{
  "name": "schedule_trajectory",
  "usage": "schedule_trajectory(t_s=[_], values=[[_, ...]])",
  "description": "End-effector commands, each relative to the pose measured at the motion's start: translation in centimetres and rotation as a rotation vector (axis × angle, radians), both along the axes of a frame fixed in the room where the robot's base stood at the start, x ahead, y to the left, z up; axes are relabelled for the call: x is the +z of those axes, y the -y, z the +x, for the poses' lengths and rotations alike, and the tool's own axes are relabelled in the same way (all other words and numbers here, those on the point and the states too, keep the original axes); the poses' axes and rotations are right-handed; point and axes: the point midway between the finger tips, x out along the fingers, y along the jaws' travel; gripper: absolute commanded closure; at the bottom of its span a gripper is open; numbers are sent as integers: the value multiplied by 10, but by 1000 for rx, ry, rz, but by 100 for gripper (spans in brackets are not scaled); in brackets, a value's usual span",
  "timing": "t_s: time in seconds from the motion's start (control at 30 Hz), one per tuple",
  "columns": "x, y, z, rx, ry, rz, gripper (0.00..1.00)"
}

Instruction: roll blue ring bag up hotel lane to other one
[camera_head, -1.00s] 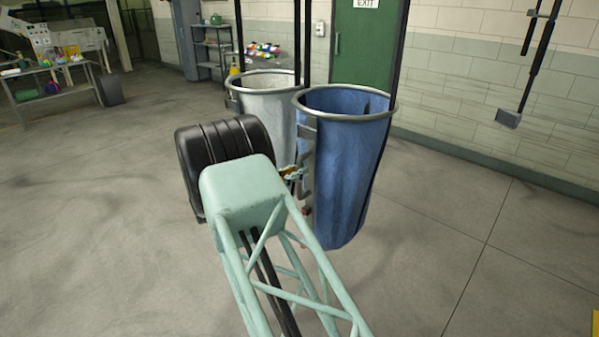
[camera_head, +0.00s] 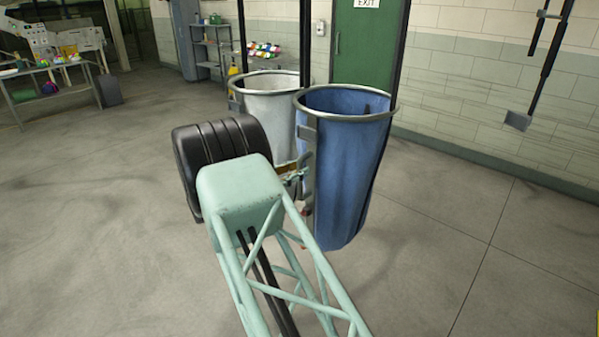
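The blue ring bag (camera_head: 347,170) hangs open from a metal ring, right of centre, with a dark strap rising from the ring. A white ring bag (camera_head: 268,105) hangs just behind it to the left, partly hidden by it. My gripper (camera_head: 291,174) is at the left side of the blue bag, near a metal bracket on it. My arm hides most of the gripper, so I cannot tell whether its fingers are shut on the bracket.
A grey table with small items (camera_head: 50,98) and a dark bin (camera_head: 108,90) stand far left. A grey shelf (camera_head: 212,50) and a green exit door (camera_head: 364,45) are at the back. A hanging bar with a grey plate (camera_head: 517,120) is at right. The floor (camera_head: 470,250) at right is clear.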

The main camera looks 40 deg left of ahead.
Motion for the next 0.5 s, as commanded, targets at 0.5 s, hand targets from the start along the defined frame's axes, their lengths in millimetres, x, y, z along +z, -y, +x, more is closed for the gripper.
schedule_trajectory(t_s=[0.5], values=[[-1,2,0,-3,0,-1,75]])
